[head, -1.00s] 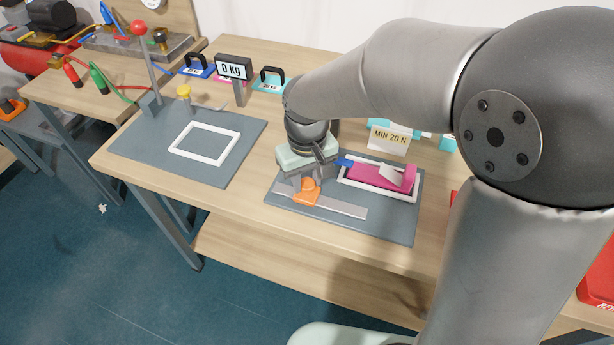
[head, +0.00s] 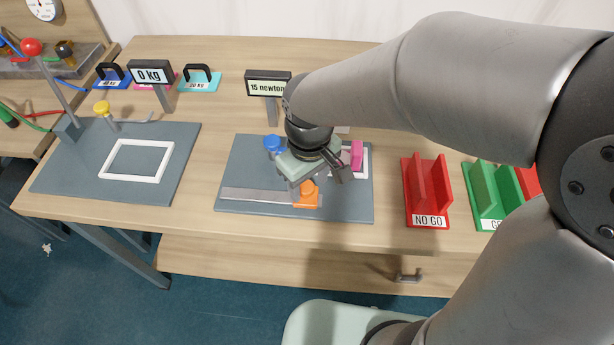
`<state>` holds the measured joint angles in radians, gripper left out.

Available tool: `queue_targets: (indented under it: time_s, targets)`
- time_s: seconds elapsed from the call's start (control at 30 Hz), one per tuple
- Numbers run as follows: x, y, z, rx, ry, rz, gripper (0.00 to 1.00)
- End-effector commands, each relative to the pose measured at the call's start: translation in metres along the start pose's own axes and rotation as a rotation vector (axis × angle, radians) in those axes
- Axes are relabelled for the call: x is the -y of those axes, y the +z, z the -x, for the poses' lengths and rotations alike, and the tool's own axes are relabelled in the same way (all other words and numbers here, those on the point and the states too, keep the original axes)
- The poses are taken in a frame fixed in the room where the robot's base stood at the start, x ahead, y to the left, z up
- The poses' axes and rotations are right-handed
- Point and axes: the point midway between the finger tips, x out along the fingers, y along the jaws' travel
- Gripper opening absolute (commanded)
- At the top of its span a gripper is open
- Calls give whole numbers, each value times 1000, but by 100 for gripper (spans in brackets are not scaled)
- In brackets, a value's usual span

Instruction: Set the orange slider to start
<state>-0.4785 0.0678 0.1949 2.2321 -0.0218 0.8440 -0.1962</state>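The orange slider (head: 307,196) sits near the right end of a light grey rail (head: 255,195) on the right-hand dark grey board (head: 345,210). Bare rail stretches to the left of it. My gripper (head: 302,184) points down right at the slider, its pale green-grey body covering the slider's upper side. A grey finger shows just left of the orange part. The other finger is hidden, so I cannot tell whether the fingers are closed on it.
A blue knob (head: 272,143) and a pink piece (head: 357,155) in a white frame are close to my gripper. A display (head: 268,84) reads 15 newton. Red NO GO (head: 428,190) and green (head: 490,190) holders stand right. Another board (head: 90,175) lies left.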

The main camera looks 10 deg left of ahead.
Motion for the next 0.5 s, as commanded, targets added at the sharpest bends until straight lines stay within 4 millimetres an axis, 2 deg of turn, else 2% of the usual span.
queue_targets:
  time_s: [0.33,0.5]
  targets:
    - [2,-1,4,-2,-2,0,54]
    - [1,-2,28,-7,0,0,54]
